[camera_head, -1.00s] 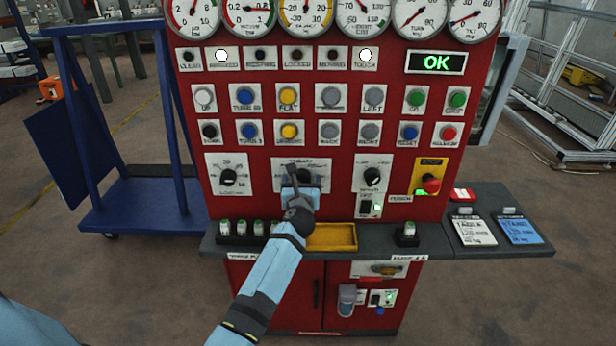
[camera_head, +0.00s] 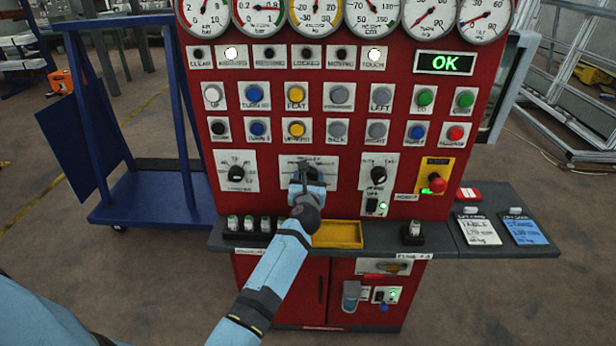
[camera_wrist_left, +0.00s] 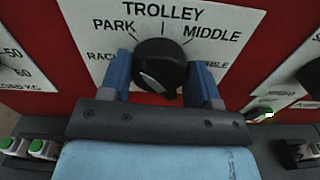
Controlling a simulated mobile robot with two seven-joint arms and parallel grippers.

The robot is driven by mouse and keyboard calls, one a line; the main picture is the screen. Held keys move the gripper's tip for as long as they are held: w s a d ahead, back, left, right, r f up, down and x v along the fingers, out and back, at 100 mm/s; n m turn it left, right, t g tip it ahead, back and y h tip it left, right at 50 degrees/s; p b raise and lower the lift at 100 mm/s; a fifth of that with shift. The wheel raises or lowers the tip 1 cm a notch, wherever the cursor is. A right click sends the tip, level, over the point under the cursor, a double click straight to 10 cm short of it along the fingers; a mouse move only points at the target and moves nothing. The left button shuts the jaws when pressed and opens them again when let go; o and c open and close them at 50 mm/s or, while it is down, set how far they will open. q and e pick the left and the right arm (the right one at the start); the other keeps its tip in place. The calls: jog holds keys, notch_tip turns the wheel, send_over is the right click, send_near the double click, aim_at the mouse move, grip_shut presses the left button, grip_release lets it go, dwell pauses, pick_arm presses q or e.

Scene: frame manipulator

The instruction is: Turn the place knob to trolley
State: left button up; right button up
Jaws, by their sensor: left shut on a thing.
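The place knob (camera_wrist_left: 160,66) is a round black knob on a white plate (camera_wrist_left: 232,18) in the left wrist view. Its plate reads PARK, TROLLEY and MIDDLE over the top, with partly hidden labels at both sides. A pale mark shows on the knob's lower front; which label it points to is hard to tell. My left gripper (camera_wrist_left: 162,85) has its blue fingers on either side of the knob and is shut on it. In the head view the gripper (camera_head: 306,184) covers most of the knob, below the top of the plate (camera_head: 308,164). My right gripper is out of view.
The red panel (camera_head: 345,205) carries gauges, buttons, a left knob (camera_head: 236,173), a right knob (camera_head: 378,175) and a red emergency button (camera_head: 437,184). Below, a grey shelf (camera_head: 440,238) holds a yellow tray (camera_head: 338,234) and small bottles. A blue cart (camera_head: 150,195) stands left.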

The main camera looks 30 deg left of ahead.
pick_arm(q)
jog(key=m+p, duration=0.4)
jog(key=shift+r, duration=0.2)
jog(key=shift+w+d+f+m+p, duration=0.1)
jog(key=shift+f+m+p, duration=0.05)
jog(key=shift+m+p, duration=0.75)
jog(key=shift+f+m+p, duration=0.1)
jog(key=shift+m+p, duration=0.55)
jog(key=shift+m, duration=0.35)
jog(key=o, duration=0.9)
